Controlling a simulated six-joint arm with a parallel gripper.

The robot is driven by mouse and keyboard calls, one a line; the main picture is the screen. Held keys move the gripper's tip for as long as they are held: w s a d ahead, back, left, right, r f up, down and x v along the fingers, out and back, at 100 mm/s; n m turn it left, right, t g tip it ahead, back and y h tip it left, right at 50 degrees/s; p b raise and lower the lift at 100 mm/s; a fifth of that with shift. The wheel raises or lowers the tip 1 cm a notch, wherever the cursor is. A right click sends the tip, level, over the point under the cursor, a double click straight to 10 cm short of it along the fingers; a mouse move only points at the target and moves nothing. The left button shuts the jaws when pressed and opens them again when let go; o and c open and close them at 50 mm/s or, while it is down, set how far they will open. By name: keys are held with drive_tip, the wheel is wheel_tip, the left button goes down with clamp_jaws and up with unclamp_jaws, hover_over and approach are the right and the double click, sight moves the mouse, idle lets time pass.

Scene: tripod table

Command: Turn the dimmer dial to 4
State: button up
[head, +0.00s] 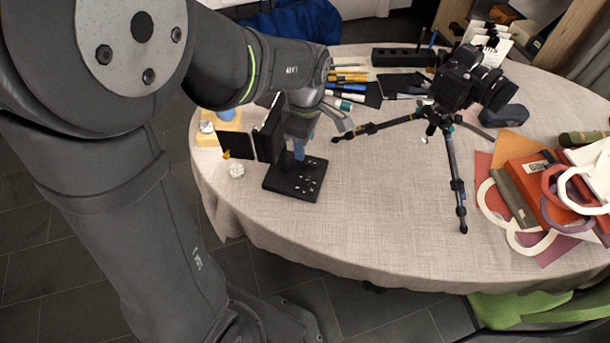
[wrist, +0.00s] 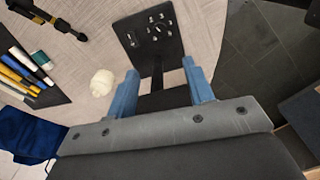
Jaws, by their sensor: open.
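A black stand (head: 309,176) with a flat, dotted base plate sits near the left edge of the table. It also shows in the wrist view (wrist: 137,38), with a dark stem running down from it. Dark upright panels (head: 268,134) stand above and left of the base in the head view. My gripper (wrist: 160,67) is open. Its blue fingers are on either side of the dark stem and a black block (wrist: 163,101) in the wrist view; contact cannot be told. My arm partly hides this area in the head view.
A tripod with a camera (head: 458,82) stands right of the stand. Pens (head: 348,78) lie behind my gripper. A pale lump (wrist: 102,83) lies left of the fingers in the wrist view. Books and bags (head: 545,190) fill the right side. The table's front middle (head: 375,225) is clear.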

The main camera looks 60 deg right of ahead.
sight(305, 180)
wheel_tip(305, 180, down, 16)
drive_tip(key=shift+r, duration=0.1)
idle(0.4)
drive_tip(key=shift+c, duration=0.5)
drive_tip(key=c, duration=0.9)
drive_tip(key=shift+m, duration=3.1)
drive_tip(key=o, duration=1)
